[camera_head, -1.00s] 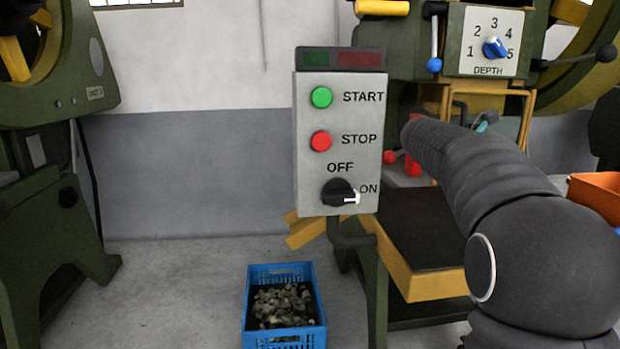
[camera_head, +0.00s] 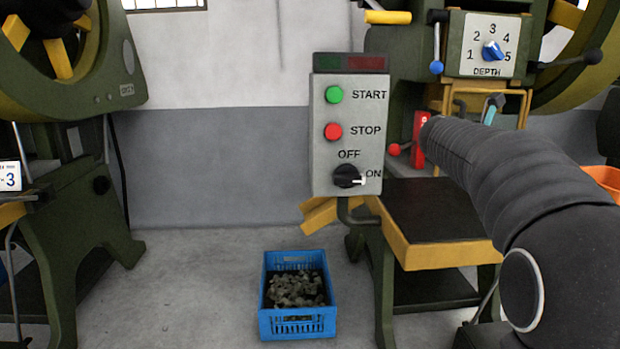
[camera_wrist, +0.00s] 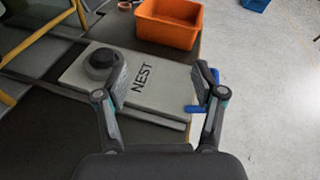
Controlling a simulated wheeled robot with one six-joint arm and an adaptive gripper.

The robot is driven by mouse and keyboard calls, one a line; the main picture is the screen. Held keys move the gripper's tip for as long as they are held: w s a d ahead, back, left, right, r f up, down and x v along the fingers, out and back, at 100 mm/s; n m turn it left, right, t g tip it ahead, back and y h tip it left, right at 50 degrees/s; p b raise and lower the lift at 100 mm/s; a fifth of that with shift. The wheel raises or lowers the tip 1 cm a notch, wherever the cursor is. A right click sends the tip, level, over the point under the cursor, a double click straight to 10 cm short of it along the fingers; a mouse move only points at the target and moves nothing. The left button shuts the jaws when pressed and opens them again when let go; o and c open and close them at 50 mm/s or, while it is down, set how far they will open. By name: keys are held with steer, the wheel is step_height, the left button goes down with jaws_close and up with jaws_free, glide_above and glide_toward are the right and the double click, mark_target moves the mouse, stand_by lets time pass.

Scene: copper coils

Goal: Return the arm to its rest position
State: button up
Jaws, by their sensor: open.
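My gripper (camera_wrist: 162,92) is open in the wrist view, with its two fingers spread apart and nothing between them. Beyond and below it lies a grey plate marked NEST (camera_wrist: 155,98), with a dark round piece (camera_wrist: 103,63) on its left part. A blue handle-like part (camera_wrist: 192,108) shows by the right finger. In the head view my dark arm reaches in from the lower right, and the gripper's fingers are mostly hidden there; a small teal and grey part (camera_head: 491,110) shows beyond the arm.
A control box (camera_head: 347,125) with START, STOP and an OFF/ON knob stands mid-view. A blue crate (camera_head: 297,326) of grey pieces is on the floor. An orange bin (camera_wrist: 168,25) sits beyond the plate. A press with a DEPTH dial (camera_head: 490,45) stands behind. Floor at left centre is clear.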

steer(key=w+a+r+n+t+y+p, duration=0.1)
steer(key=a+r+n+t+y+p, duration=0.15)
steer(key=a+r+n+t, duration=0.9)
steer(key=s+a+f+n+y+p, duration=0.1)
steer(key=s+a+f+n+y, duration=0.25)
steer(key=a+n+y, duration=0.5)
steer(key=s+a+f+n+y, duration=0.3)
steer(key=a+f+n, duration=0.15)
steer(key=n, duration=0.75)
steer(key=s+a+f+n+g+y+p, duration=0.25)
steer(key=s+a+f+n+g, duration=0.3)
steer(key=s+f+n, duration=0.45)
steer(key=s+d+f+n+g+h, duration=0.1)
steer(key=s+f+n+g, duration=0.4)
steer(key=s+f, duration=0.7)
steer(key=s+d+n, duration=0.1)
steer(key=s, duration=0.3)
steer(key=shift+d+f+n+h, duration=0.15)
steer(key=shift+f+n+h, duration=0.15)
steer(key=shift+h, duration=0.05)
steer(key=shift+w, duration=0.1)
